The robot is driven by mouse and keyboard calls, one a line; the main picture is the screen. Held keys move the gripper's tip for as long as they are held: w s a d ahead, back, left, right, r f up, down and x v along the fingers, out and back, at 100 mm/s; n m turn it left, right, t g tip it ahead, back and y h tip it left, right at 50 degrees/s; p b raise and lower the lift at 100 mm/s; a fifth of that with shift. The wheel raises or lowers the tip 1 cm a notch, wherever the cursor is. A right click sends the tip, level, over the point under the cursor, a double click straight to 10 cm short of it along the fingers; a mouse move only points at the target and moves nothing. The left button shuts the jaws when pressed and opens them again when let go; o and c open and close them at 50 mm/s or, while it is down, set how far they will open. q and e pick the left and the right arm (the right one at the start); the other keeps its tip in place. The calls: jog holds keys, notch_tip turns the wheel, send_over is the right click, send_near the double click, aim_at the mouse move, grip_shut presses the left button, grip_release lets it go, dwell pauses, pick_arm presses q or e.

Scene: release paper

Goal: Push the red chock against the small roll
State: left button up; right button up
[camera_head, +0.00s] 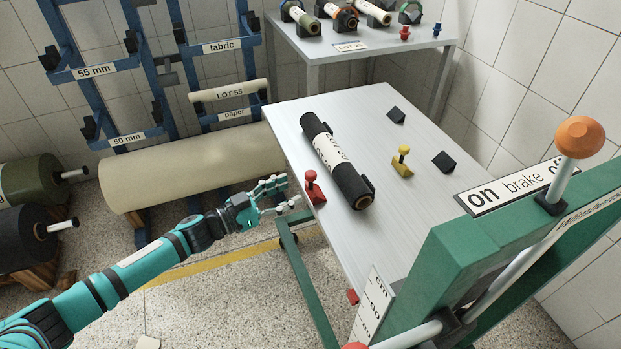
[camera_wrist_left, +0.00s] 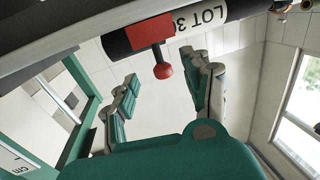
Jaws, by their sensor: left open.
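The small roll (camera_head: 352,184) is black with a white label and lies along the left part of the grey table. The red chock (camera_head: 315,193), with a round-topped knob, stands on the table just left of the roll's near half. A narrow gap seems to show between them in the head view. My left gripper (camera_head: 288,192) is open and empty at the table's left edge, left of the chock and pointing at it. In the left wrist view, the red chock (camera_wrist_left: 142,33) shows beyond and between the spread fingers (camera_wrist_left: 160,72), in front of the roll (camera_wrist_left: 116,44). My right gripper is out of view.
A yellow chock (camera_head: 402,167) and two black wedges (camera_head: 396,115) (camera_head: 444,161) stand on the table right of the roll. A green frame with a brake lever (camera_head: 565,165) blocks the near right.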

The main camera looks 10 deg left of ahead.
aim_at(311, 182)
pick_arm(q)
jog(key=x, duration=0.7)
jog(key=shift+d, duration=0.1)
jog(key=shift+w, duration=0.1)
grip_shut()
